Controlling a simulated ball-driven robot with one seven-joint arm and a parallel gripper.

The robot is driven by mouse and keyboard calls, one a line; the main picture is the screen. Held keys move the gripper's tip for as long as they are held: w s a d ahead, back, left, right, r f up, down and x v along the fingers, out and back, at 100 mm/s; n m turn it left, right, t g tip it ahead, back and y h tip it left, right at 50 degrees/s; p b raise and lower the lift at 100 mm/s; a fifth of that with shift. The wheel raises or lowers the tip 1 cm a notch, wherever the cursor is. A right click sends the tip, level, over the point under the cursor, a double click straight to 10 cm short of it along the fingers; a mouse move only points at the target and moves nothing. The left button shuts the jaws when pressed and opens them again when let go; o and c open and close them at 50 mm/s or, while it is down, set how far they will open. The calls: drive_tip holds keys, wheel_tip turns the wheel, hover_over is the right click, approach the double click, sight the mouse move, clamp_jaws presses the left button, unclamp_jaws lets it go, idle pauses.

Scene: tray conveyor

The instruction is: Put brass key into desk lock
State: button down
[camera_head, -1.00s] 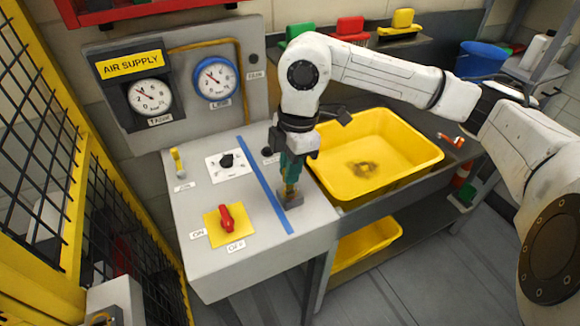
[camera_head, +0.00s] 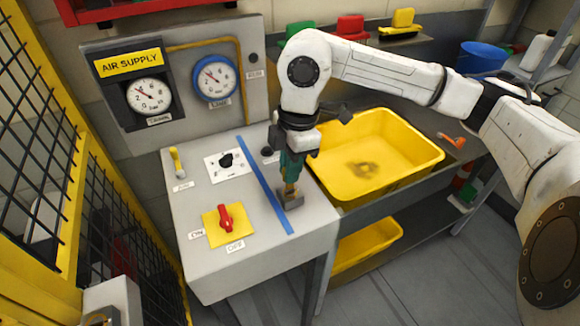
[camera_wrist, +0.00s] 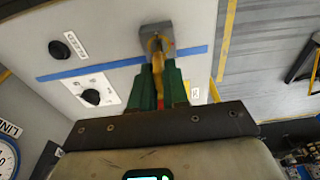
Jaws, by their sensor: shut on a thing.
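The brass key (camera_wrist: 157,62) is held between the green fingers of my gripper (camera_wrist: 159,80) in the wrist view. In the head view my gripper (camera_head: 290,178) points down at the panel's right part, shut on the key (camera_head: 290,189). The desk lock (camera_head: 291,201) is a small grey block on the panel top beside the blue stripe, right below the fingertips. It also shows in the wrist view (camera_wrist: 156,30), with the key's far end at it. How deep the key sits in the lock, if at all, I cannot tell.
The grey panel top (camera_head: 190,258) carries a red switch (camera_head: 225,217) on a yellow plate, a black knob (camera_head: 226,160) and a small yellow lever (camera_head: 175,158). Gauges stand behind. A yellow tray (camera_head: 425,155) lies close on the right. A yellow mesh fence (camera_head: 75,190) stands left.

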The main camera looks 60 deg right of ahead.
drive_tip(key=shift+f+b, duration=1.75)
drive_tip(key=shift+b, duration=0.05)
drive_tip(key=c, duration=1.1)
unclamp_jaws()
drive_tip(key=shift+o, duration=0.2)
drive_tip(key=shift+r, duration=0.1)
drive_tip(key=r, duration=0.7)
drive_tip(key=d+r+b, duration=0.1)
drive_tip(key=r, duration=0.2)
drive_tip(key=shift+s+r, duration=0.3)
drive_tip(key=shift+s, duration=0.1)
